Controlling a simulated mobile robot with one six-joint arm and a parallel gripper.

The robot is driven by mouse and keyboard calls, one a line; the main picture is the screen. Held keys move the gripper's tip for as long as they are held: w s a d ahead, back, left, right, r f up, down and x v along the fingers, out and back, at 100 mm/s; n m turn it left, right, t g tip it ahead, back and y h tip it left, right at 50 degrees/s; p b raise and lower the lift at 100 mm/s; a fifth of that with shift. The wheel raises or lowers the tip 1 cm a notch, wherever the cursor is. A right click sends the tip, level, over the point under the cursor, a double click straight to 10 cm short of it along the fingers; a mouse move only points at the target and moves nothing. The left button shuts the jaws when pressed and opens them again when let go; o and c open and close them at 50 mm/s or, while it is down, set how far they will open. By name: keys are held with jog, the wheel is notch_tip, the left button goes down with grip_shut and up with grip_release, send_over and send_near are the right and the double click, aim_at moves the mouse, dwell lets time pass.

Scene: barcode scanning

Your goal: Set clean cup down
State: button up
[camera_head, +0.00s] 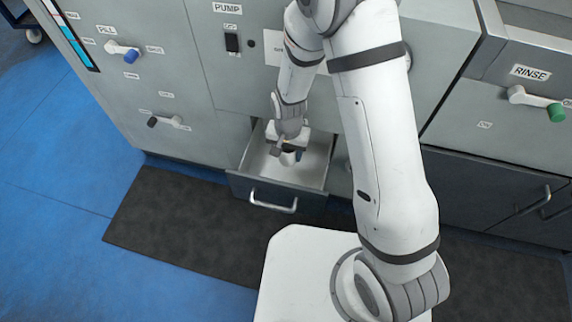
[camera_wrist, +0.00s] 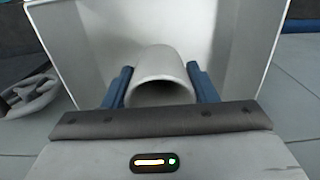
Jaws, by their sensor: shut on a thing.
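My gripper (camera_head: 289,155) reaches down into an open drawer (camera_head: 315,167) in the grey cabinet. In the wrist view, a light grey-white cup (camera_wrist: 160,65) sits between the two blue fingers of my gripper (camera_wrist: 161,86), which are shut on its sides. The cup's open mouth faces the wrist camera and looks dark inside. In the head view only a small part of the cup shows beneath my gripper. I cannot tell whether the cup touches the drawer floor.
The drawer's pale walls rise close on both sides of my gripper, and its front has a metal handle (camera_head: 273,203). A dark mat (camera_head: 180,225) lies on the blue floor. Levers labelled FILL (camera_head: 124,50) and RINSE (camera_head: 538,101) stick out from the cabinet.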

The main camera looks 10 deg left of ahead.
jog(key=shift+s+a+f+b, duration=0.1)
jog(key=shift+f+b, duration=0.45)
jog(key=shift+f, duration=1.2)
jog(key=shift+s+a+f+b, duration=0.1)
jog(key=shift+f+b, duration=0.4)
jog(key=shift+f, duration=1.25)
jog(key=shift+f, duration=0.1)
jog(key=shift+f, duration=0.15)
jog(key=o, duration=1)
jog(key=shift+c, duration=0.2)
notch_tip(320, 180, up, 12)
jog(key=p, duration=0.4)
jog(key=shift+d+r, duration=0.15)
jog(key=shift+r, duration=0.05)
